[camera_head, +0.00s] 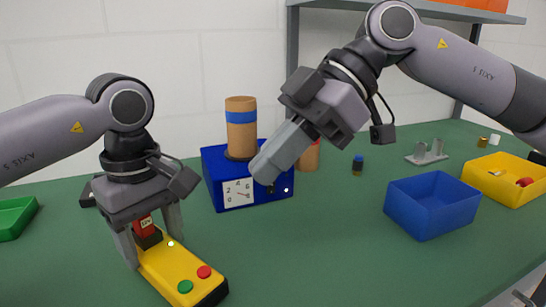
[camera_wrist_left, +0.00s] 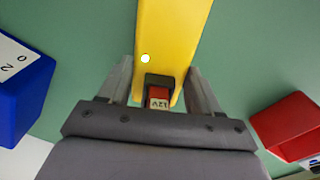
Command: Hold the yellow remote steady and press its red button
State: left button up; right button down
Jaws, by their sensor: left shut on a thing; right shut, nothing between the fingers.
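The yellow remote (camera_head: 172,262) lies on the green table at the lower left in the head view, with a red button (camera_head: 204,272) and a green button (camera_head: 185,286) near its front end. A small light near its middle is lit. My left gripper (camera_head: 152,252) is shut around the rear part of the remote. In the left wrist view the remote (camera_wrist_left: 172,40) runs between the fingers, with a red and dark block at its rear; the buttons are out of that view. My right gripper (camera_head: 265,172) is shut and empty, raised in front of the blue device, well away from the red button.
A blue device (camera_head: 213,170) with a dial and a brown foam cylinder (camera_head: 241,128) stands behind. A blue bin (camera_head: 432,205) and a yellow bin (camera_head: 500,183) are at right; a green tray (camera_head: 16,215) is at far left. The table's front middle is clear.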

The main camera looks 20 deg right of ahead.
dwell(0.3)
pick_arm(q)
jog(key=o, duration=1.3)
